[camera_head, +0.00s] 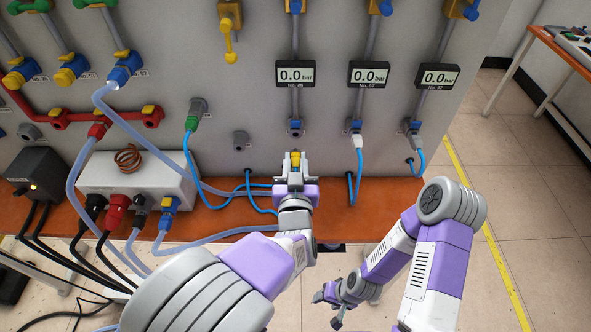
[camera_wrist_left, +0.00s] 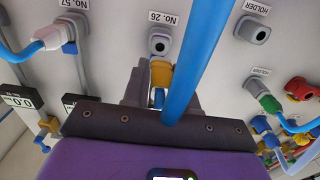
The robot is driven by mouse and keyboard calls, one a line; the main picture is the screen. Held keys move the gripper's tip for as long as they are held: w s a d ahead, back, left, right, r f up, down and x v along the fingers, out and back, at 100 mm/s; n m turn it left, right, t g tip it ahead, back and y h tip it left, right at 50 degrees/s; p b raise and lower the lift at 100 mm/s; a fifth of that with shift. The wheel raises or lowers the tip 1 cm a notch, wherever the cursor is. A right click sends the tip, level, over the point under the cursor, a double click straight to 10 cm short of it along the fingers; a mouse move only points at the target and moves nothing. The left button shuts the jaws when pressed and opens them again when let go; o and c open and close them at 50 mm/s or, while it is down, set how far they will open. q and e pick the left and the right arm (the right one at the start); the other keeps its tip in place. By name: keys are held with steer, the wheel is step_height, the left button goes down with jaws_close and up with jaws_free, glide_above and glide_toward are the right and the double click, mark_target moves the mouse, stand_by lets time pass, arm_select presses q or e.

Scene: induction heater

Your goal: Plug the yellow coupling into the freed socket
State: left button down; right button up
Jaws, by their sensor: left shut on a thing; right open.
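The yellow coupling (camera_head: 295,157) is between the fingers of my left gripper (camera_head: 294,168), which is shut on it just in front of the panel. In the left wrist view the coupling (camera_wrist_left: 160,75) shows between the fingers (camera_wrist_left: 156,92), with a blue hose running across the view beside it. The socket No. 26 (camera_head: 295,128) is just above the coupling; in the left wrist view this socket (camera_wrist_left: 159,43) is empty, with a visible gap to the coupling. My right gripper (camera_head: 330,298) is open and empty, low in front of the bench.
An empty holder (camera_head: 240,140) and a green coupling (camera_head: 192,117) in another holder are left of the gripper. A white coupling (camera_head: 357,140) sits in socket No. 57. A grey box (camera_head: 135,180) with plugs stands left.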

mark_target(296, 153)
arm_select(q)
steer(key=shift+w+b, duration=0.4)
steer(key=shift+w, duration=2)
steer(key=shift+w, duration=0.6)
stand_by(0.4)
steer(key=c, duration=0.8)
jaws_free()
steer(key=shift+w, duration=0.1)
